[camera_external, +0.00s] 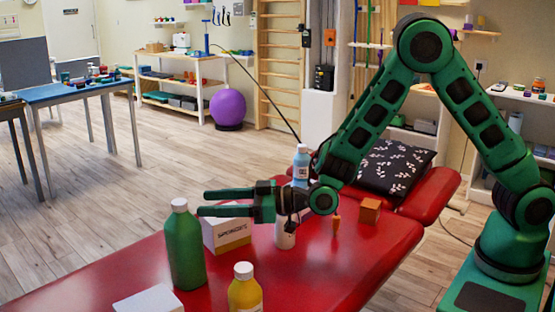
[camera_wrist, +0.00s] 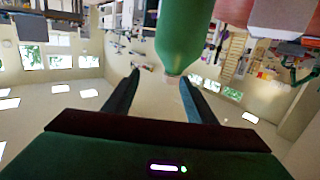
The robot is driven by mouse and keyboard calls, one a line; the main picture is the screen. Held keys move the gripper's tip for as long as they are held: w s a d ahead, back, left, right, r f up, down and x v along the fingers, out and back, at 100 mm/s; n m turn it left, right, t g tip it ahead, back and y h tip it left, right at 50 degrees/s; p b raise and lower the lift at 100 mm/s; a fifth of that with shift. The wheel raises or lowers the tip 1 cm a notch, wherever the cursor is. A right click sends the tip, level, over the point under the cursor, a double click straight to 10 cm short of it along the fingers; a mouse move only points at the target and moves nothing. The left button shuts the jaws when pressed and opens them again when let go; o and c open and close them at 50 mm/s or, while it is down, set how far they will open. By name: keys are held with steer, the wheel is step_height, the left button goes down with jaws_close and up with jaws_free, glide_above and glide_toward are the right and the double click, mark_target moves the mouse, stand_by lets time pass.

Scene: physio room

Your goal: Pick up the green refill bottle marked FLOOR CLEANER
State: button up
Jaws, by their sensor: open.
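The green bottle (camera_external: 184,248) with a white cap stands upright on the red padded table, at the left of the group. No label is readable on it. My gripper (camera_external: 203,203) is open and held level, with its fingertips at about the height of the cap, just right of it in the external view. Nothing shows between the fingers there. In the wrist view, which is upside down, the green bottle (camera_wrist: 184,38) fills the top middle, its cap end near the gap between the fingers (camera_wrist: 160,92). I cannot tell whether anything touches.
A patterned cushion (camera_external: 395,168) lies behind.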

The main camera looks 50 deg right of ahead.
steer(key=shift+y, duration=0.4)
steer(key=x, duration=0.4)
steer(key=s+a+x, duration=0.1)
steer(key=x, duration=0.6)
steer(key=shift+a+r, duration=0.2)
steer(key=shift+a, duration=0.45)
steer(key=shift+c, duration=0.6)
jaws_close()
steer(key=shift+r, duration=0.15)
